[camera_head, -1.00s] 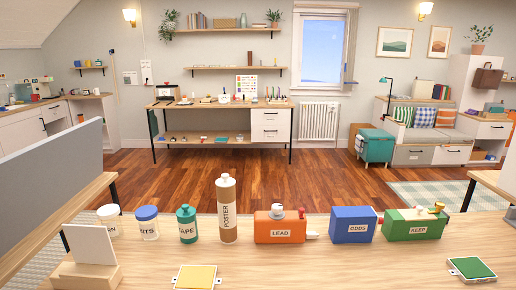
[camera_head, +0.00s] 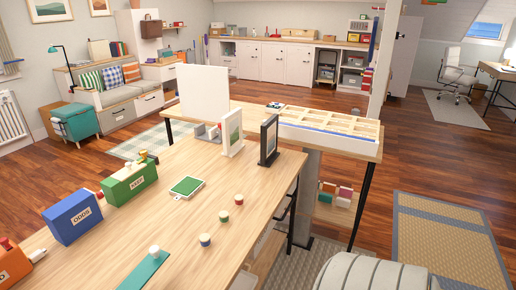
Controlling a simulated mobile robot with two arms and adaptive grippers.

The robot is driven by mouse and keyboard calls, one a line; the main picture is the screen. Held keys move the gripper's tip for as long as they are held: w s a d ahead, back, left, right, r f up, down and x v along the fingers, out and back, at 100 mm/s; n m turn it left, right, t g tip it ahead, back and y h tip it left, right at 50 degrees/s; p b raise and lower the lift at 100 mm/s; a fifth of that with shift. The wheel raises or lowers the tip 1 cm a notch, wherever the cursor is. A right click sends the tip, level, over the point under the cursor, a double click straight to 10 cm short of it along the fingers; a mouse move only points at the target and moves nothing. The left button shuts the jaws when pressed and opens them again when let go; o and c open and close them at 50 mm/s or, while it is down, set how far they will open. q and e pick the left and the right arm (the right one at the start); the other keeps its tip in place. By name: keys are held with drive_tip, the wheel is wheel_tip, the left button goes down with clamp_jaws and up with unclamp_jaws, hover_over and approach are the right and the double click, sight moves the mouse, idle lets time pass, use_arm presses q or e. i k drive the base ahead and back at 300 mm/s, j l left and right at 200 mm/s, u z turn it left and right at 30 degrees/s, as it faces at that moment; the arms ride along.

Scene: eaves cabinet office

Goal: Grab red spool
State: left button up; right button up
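A small spool with a red band (camera_head: 239,200) stands on the wooden desk (camera_head: 215,180), right of the green pad. A spool with a green band (camera_head: 223,216) and one with a blue band (camera_head: 205,240) stand nearer, in a loose row with it. A pale spool (camera_head: 154,251) stands on a teal strip (camera_head: 145,270). Neither of my grippers is in view.
A green KEEP box (camera_head: 129,182), a blue ODDS box (camera_head: 73,216) and an orange box (camera_head: 13,266) line the desk's left side. Picture frames (camera_head: 269,139) stand at the far end. A pale ribbed rounded thing (camera_head: 375,274) is at bottom right. Open floor lies beyond.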

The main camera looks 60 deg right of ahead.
sight(239, 199)
drive_tip(key=z, duration=1.6)
drive_tip(key=i+l+u, duration=0.15)
drive_tip(key=u, duration=0.35)
drive_tip(key=l+u, duration=0.45)
drive_tip(key=i+l+u, duration=0.1)
drive_tip(key=l+u, duration=0.2)
drive_tip(key=u, duration=0.2)
